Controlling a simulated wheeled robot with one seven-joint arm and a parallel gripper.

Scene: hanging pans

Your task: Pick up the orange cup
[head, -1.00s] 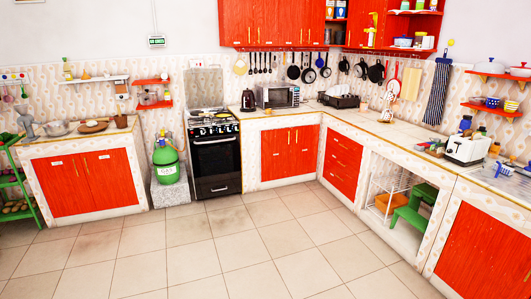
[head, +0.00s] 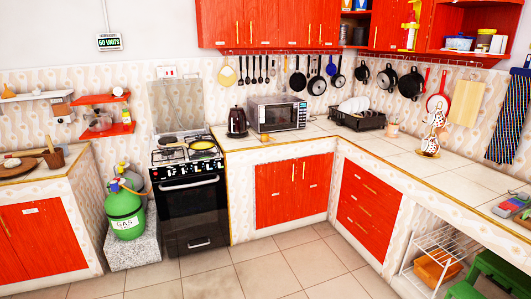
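No cup that is clearly orange can be made out in the head view. A small pale orange-pink cup-like container (head: 391,130) stands on the right-hand counter, to the right of the black dish rack; it is too small to tell if it is the orange cup. My gripper is not in view.
The tiled floor (head: 290,270) is open in front of the stove (head: 190,195) and red cabinets. The counter (head: 400,152) bears a kettle (head: 237,122), a microwave (head: 277,113), a dish rack (head: 356,118) and a patterned figure (head: 432,135). A green gas cylinder (head: 124,211) stands left.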

